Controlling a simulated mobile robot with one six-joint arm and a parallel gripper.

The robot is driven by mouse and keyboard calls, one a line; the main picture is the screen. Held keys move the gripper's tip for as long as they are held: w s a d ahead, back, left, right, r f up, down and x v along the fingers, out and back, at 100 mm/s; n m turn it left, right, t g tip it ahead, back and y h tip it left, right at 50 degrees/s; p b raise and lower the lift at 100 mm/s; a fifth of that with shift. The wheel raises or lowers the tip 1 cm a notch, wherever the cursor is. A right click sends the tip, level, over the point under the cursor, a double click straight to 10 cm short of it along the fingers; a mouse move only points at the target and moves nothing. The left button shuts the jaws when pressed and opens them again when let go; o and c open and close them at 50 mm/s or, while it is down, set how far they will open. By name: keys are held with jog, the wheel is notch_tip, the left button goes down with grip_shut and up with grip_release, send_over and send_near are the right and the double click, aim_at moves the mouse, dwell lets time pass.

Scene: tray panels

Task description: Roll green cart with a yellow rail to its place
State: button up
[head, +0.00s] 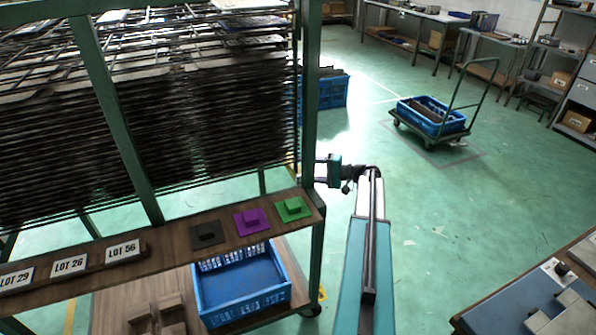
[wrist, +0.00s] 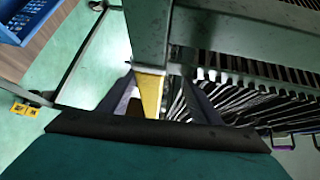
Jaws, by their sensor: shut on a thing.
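The green cart (head: 313,95) is a tall green-framed rack filling the left of the head view. It carries many dark wire trays (head: 190,120) and a wooden shelf (head: 170,249). My gripper (head: 318,172) is at the cart's right corner post in the head view, where the post hides its fingertips. In the wrist view the yellow rail (wrist: 151,92) shows between my two dark fingers, close under a green frame beam (wrist: 150,30). My gripper is shut on this rail. Most of the rail is hidden.
Blocks and lot labels (head: 123,251) lie on the shelf, with a blue crate (head: 240,308) below. Another blue crate (head: 335,92) stands behind the rack. A platform trolley (head: 455,137) stands on a floor outline at right. A bench corner (head: 500,310) is near right. The middle floor is clear.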

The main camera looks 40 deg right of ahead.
jog(key=s+d+b, duration=0.1)
jog(key=s+d, duration=0.7)
jog(key=d, duration=0.2)
jog(key=shift+d+r+b, duration=0.2)
jog(key=shift+r+b, duration=0.05)
jog(key=shift+b, duration=0.1)
dwell(1.6)
dwell(0.8)
